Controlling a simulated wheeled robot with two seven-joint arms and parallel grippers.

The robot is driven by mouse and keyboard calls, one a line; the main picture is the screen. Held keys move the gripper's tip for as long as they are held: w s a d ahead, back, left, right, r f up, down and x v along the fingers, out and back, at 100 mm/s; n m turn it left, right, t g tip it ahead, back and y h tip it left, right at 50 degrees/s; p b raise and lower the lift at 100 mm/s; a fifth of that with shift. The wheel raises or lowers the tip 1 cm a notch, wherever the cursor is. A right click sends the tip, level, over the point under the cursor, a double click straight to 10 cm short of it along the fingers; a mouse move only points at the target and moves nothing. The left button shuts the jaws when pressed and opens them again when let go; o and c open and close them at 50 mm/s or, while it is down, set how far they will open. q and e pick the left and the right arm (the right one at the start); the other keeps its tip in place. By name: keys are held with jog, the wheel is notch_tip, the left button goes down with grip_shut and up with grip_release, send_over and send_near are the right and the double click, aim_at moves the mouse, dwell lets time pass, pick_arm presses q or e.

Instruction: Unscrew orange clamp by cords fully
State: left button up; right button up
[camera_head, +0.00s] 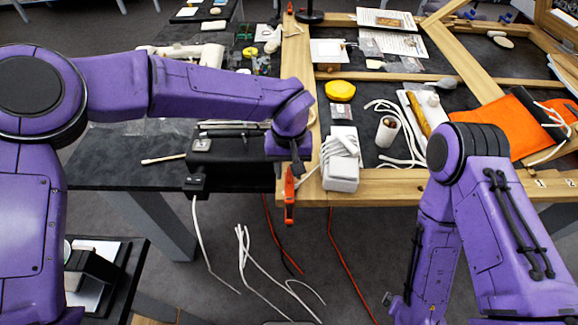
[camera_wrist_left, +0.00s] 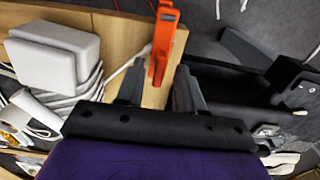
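The orange clamp (camera_head: 289,195) sits upright at the front edge of the wooden frame, beside white cords. It also shows in the left wrist view (camera_wrist_left: 162,42). My left gripper (camera_wrist_left: 160,78) is open, with one finger on each side of the clamp's near end. Small gaps seem to show between the fingers and the clamp; contact is hard to tell. In the head view my left arm hides most of the gripper. The white coiled cord (camera_head: 338,150) and white block (camera_head: 341,176) lie just right of the clamp. My right arm hangs at the right; its gripper is out of view.
A black case (camera_head: 230,160) lies left of the clamp on the dark table. The wooden frame (camera_head: 400,187) runs along the front edge. White and red cables hang below the edge.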

pick_arm(q)
jog(key=shift+f, duration=0.1)
jog(key=shift+c, duration=0.3)
grip_shut()
